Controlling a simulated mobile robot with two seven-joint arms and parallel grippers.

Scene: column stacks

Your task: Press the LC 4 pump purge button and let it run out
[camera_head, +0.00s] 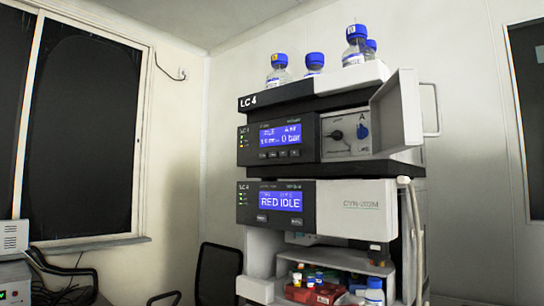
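The LC 4 stack stands right of centre, with the label "LC 4" on its top tray (318,93). The upper module is the pump (250,147), with a lit blue display (280,133) that shows "0 bar" and other text too small to read surely. A row of small dark buttons (283,154) sits under the display; I cannot read which one is purge. The pump's right compartment is open and shows a black knob (336,134) and a blue knob (362,131). Neither of my grippers is in view.
The pump's white door (397,112) stands swung open at the right. Blue-capped bottles (279,72) stand on top. The lower module (348,207) reads "RED IDLE". Vials fill a red tray (322,294) below. Chairs (217,270) stand at the left.

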